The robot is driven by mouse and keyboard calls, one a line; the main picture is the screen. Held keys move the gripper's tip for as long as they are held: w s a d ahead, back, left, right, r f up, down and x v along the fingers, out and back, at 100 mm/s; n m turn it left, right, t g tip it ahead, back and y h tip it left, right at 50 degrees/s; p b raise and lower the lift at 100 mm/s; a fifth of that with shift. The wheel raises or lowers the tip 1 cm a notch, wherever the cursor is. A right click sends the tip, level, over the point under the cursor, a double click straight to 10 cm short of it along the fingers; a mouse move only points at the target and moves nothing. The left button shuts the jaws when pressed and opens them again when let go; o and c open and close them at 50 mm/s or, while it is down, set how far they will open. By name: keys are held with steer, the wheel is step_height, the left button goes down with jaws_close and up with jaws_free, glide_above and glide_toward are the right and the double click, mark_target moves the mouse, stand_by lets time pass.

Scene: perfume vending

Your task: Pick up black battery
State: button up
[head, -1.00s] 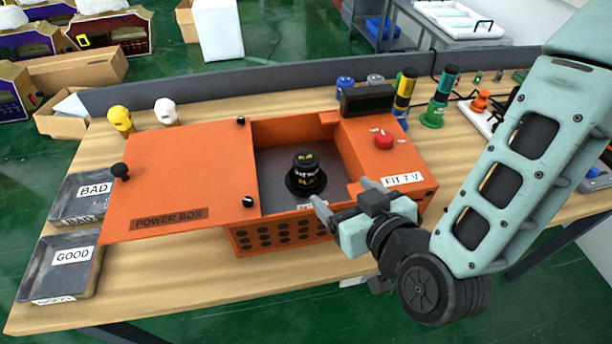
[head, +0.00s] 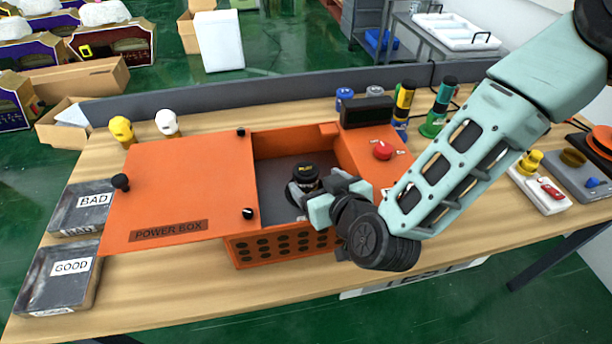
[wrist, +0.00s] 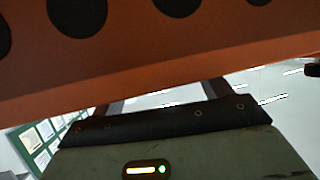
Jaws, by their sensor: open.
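The black battery (head: 306,171) stands upright inside the open orange power box (head: 345,150), on its grey floor. Its dark top with yellow lettering shows; its lower part is hidden by my gripper. My gripper (head: 312,190) is open and reaches over the front rim of the box, right at the battery. Whether the fingers touch it cannot be told. In the wrist view, the box's orange front wall (wrist: 150,60) with black holes fills the top. My gripper (wrist: 165,95) shows partly below it, and the battery does not show.
The box lid (head: 190,180) lies open to the left. The BAD tray (head: 62,210) and GOOD tray (head: 45,290) are at the far left. A red button (head: 382,150) and dark display (head: 367,110) are right of the opening. Coloured cylinders (head: 404,105) stand behind.

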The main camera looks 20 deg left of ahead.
mark_target(309, 174)
steer(key=shift+p+x, duration=1.2)
steer(key=shift+x, duration=1.35)
steer(key=shift+w+d, duration=0.1)
steer(key=shift+d, duration=0.05)
steer(key=c, duration=1.3)
